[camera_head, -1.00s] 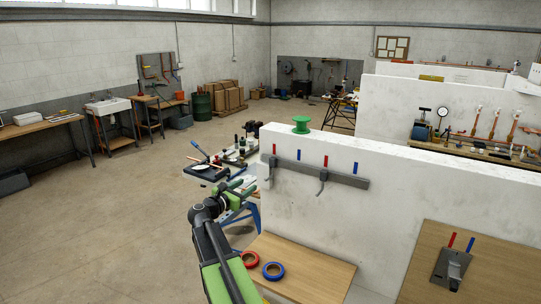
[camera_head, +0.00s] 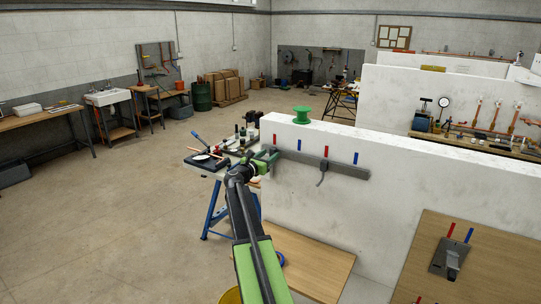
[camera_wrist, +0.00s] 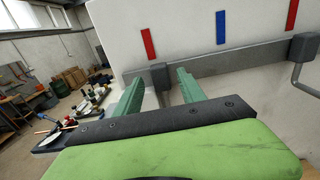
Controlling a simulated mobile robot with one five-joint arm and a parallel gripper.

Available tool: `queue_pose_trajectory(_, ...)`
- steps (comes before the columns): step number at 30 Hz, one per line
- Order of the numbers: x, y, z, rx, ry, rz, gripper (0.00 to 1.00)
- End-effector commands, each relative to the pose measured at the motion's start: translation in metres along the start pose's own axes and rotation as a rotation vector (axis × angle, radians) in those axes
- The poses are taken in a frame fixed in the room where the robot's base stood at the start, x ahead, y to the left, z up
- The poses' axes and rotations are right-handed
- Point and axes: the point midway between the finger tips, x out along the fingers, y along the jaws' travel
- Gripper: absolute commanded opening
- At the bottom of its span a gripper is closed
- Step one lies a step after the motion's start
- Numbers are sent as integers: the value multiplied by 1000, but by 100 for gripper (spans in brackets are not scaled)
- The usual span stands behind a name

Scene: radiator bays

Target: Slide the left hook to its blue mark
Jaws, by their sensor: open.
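The left hook (camera_wrist: 159,76) is a dark block on the grey rail (camera_wrist: 235,62), below the left red mark (camera_wrist: 148,43). Its blue mark (camera_wrist: 221,27) is to the right, above a bare stretch of rail. My gripper (camera_wrist: 157,84) is open, its green fingers one on each side of the left hook's block, with the hook's lower part hidden by my gripper. In the head view my gripper (camera_head: 266,159) covers the left hook at the rail's left end; the blue mark (camera_head: 299,145) shows to its right. Contact cannot be told.
The right hook (camera_head: 322,172) hangs under the second red mark (camera_head: 326,152), with another blue mark (camera_head: 355,158) further right. A green spool (camera_head: 303,117) stands on the wall top. A wooden board (camera_head: 315,268) lies below. A cluttered workbench (camera_head: 215,165) stands to the left.

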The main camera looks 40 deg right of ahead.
Motion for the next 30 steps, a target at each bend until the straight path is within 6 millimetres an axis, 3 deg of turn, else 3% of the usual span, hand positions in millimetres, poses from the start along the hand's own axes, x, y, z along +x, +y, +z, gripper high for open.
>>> queue_pose_trajectory(4, 14, 0, 0, 0, 0, 0, 47)
queue_pose_trajectory(13, 15, 0, 0, 0, 0, 0, 46)
queue_pose_trajectory(24, 16, -1, 0, 0, 0, 0, 0)
queue_pose_trajectory(30, 16, -1, 0, 0, 0, -1, 0)
